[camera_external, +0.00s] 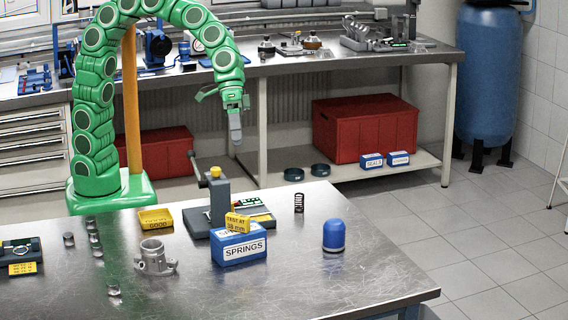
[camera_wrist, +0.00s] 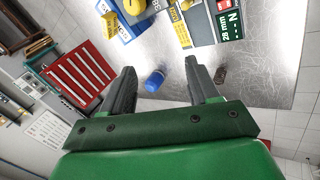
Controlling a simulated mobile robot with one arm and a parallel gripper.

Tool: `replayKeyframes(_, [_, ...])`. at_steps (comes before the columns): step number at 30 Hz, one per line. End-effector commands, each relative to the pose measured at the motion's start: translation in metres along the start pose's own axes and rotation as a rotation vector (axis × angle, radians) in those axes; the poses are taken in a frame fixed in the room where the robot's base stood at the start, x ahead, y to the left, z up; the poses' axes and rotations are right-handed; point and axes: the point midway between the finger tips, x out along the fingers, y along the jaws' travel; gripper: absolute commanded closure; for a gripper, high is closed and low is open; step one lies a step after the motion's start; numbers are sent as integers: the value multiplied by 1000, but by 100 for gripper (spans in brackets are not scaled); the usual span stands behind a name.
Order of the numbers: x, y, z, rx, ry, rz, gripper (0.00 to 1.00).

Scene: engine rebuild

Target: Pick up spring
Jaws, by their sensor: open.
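A dark coil spring (camera_external: 299,203) stands upright on the steel table, behind the blue capped cylinder and right of the tester. In the wrist view the spring (camera_wrist: 221,75) shows just right of the right finger. My gripper (camera_external: 236,140) hangs above and left of the spring in the outside view, well clear of the tabletop. Its two fingers (camera_wrist: 159,65) are apart with nothing held between them.
A blue domed cylinder (camera_external: 334,235) stands near the spring. A blue SPRINGS box (camera_external: 239,250) and a grey tester (camera_external: 219,203) with a yellow tag stand left of it. A metal housing (camera_external: 156,259) and a yellow tray (camera_external: 156,219) are farther left.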

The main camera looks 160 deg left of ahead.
Motion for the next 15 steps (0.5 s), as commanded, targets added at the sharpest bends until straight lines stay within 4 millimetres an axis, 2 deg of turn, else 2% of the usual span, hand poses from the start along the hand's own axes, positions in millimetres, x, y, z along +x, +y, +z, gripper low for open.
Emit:
replayKeyframes(1, [-6, -11, -21, -60, 28, 16, 40])
replayKeyframes(3, [-15, -27, -48, -149, 66, 41, 40])
replayKeyframes(7, [-18, -62, -92, -365, 95, 112, 40])
replayKeyframes(10, [-6, -81, -108, -529, 63, 176, 40])
replayKeyframes(15, [25, -102, -118, -797, -38, 277, 40])
